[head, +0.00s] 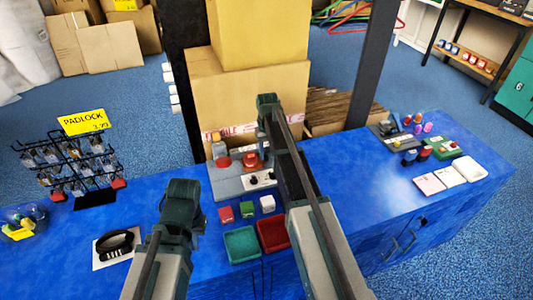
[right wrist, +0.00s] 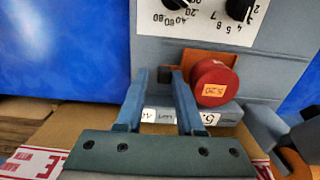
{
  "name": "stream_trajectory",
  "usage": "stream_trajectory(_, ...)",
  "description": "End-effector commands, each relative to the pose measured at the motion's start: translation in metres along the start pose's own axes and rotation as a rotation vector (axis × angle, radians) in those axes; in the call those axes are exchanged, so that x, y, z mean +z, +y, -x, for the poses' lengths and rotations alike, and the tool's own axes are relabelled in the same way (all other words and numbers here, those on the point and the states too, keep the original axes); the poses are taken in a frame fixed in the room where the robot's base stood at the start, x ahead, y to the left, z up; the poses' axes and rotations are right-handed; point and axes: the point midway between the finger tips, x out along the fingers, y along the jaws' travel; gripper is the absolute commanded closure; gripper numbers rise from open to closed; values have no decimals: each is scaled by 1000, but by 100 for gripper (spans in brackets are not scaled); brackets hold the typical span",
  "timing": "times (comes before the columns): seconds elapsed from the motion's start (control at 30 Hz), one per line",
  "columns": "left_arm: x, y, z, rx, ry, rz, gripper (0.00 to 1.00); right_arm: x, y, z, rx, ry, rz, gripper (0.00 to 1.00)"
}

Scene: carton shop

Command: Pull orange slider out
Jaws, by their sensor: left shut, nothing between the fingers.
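In the right wrist view, an orange slider piece (right wrist: 208,57) sits at the edge of a grey panel (right wrist: 225,115), beside and partly behind a red round knob (right wrist: 211,84) with a price label. My right gripper (right wrist: 157,76) has its fingers apart, with a small dark orange part between the tips, nearer the right finger. I cannot tell whether it touches. In the head view the grey panel (head: 228,186) stands at the blue counter's back edge, and my right arm hides part of it.
Red and green trays (head: 241,244) and small coloured blocks (head: 247,209) lie in front of the panel. Cartons (head: 250,95) stand behind the counter.

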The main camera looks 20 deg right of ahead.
Motion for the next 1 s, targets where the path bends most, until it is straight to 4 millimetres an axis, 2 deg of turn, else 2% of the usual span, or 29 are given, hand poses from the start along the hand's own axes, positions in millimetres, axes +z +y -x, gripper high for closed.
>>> stream_trajectory(0.27,0,0,2,0,0,0,100,0,-1,2,-1,0,0,65)
stream_trajectory(0.47,1,-1,13,0,0,0,100,0,-1,14,-1,0,1,65)
stream_trajectory(0.67,2,-4,37,0,0,0,100,0,-1,37,-1,0,1,65)
stream_trajectory(1.0,5,-8,88,0,0,1,100,0,0,88,-1,0,0,65)
